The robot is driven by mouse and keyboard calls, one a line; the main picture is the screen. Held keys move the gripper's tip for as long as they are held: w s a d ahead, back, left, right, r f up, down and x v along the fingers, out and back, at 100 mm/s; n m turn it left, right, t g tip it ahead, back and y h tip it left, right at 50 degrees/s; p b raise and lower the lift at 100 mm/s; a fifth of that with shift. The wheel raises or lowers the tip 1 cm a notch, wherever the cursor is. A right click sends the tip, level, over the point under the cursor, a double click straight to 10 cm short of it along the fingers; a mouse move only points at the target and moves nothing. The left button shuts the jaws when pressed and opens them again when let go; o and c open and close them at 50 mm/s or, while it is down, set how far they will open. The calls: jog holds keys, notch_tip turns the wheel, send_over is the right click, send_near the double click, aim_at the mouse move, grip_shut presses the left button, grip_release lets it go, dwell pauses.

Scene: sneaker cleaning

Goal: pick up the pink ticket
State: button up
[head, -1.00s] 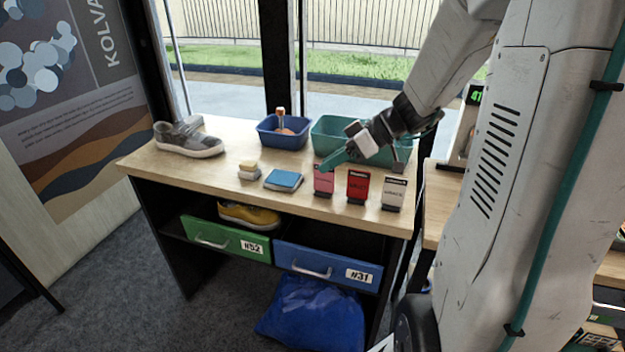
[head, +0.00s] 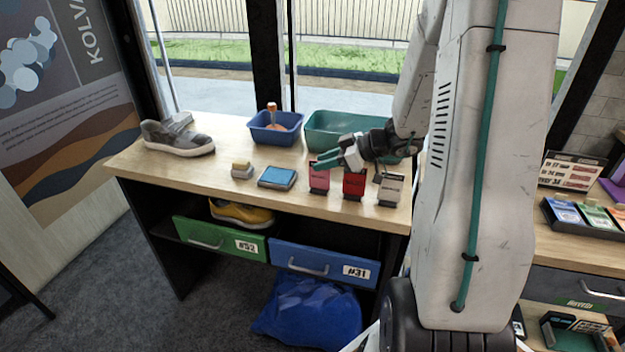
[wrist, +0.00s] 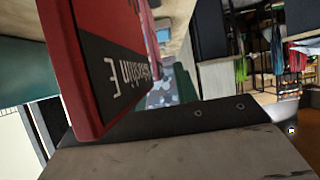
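The pink ticket (head: 319,180) stands upright in a small dark holder near the front edge of the wooden table, left of a red ticket (head: 355,185) and a white ticket (head: 391,190). My gripper (head: 325,163) reaches in from the right, its teal fingers at the upper part of the pink ticket. I cannot tell whether they touch it or how far apart they are. In the wrist view a red ticket (wrist: 95,60) with a dark lettered band is very close to the camera, and part of a green finger (wrist: 184,85) shows behind it.
A blue bin (head: 262,132) with a bottle and a teal bin (head: 315,140) stand behind the tickets. A blue pad (head: 277,178), a sponge (head: 242,170) and a grey sneaker (head: 180,140) are to the left. Drawers sit below the tabletop.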

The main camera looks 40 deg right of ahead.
grip_shut()
